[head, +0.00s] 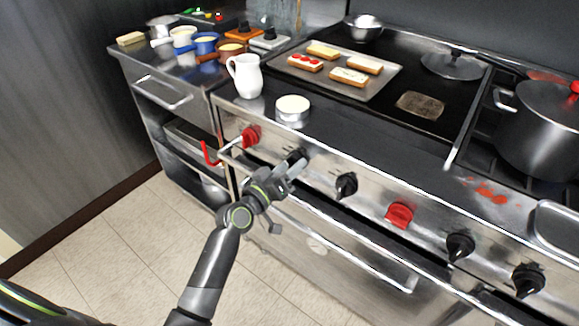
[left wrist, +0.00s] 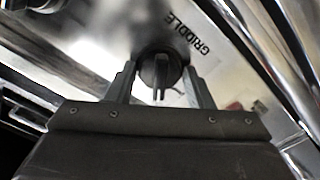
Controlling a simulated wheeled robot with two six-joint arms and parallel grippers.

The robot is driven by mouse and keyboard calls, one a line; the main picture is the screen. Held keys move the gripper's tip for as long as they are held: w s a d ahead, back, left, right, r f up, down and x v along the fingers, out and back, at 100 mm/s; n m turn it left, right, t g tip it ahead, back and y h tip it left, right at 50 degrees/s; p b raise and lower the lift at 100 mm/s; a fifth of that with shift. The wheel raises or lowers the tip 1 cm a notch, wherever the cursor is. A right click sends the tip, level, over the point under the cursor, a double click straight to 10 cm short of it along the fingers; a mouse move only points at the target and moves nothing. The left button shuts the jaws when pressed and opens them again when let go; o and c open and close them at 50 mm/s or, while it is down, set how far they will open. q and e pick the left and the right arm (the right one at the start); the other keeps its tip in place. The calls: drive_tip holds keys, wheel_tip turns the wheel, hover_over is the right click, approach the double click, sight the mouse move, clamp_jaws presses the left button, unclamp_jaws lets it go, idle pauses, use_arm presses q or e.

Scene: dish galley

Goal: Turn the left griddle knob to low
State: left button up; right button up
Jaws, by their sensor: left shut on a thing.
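The black griddle knob (head: 297,156) is on the stove's steel front panel, partly hidden behind my left gripper (head: 290,168). In the left wrist view the round black knob (left wrist: 160,70) sits between the two fingers of my left gripper (left wrist: 157,82), beside the printed word GRIDDLE. Its ridge points roughly along the fingers. The left gripper is shut on this knob. I cannot read a low mark in either view. My right gripper is not in view.
A red knob (head: 251,136) sits left on the panel; a black knob (head: 346,185) and another red knob (head: 399,215) sit right. Oven handle bars run below. A white pitcher (head: 246,76) and a round tin (head: 292,109) stand on the ledge above. A pot (head: 541,125) stands right.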

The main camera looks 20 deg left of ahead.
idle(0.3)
use_arm(q)
drive_tip(key=o, duration=1)
drive_tip(key=b+v, duration=0.2)
drive_tip(key=v, duration=1.5)
drive_tip(key=shift+s+a, duration=0.1)
drive_tip(key=shift+s, duration=0.1)
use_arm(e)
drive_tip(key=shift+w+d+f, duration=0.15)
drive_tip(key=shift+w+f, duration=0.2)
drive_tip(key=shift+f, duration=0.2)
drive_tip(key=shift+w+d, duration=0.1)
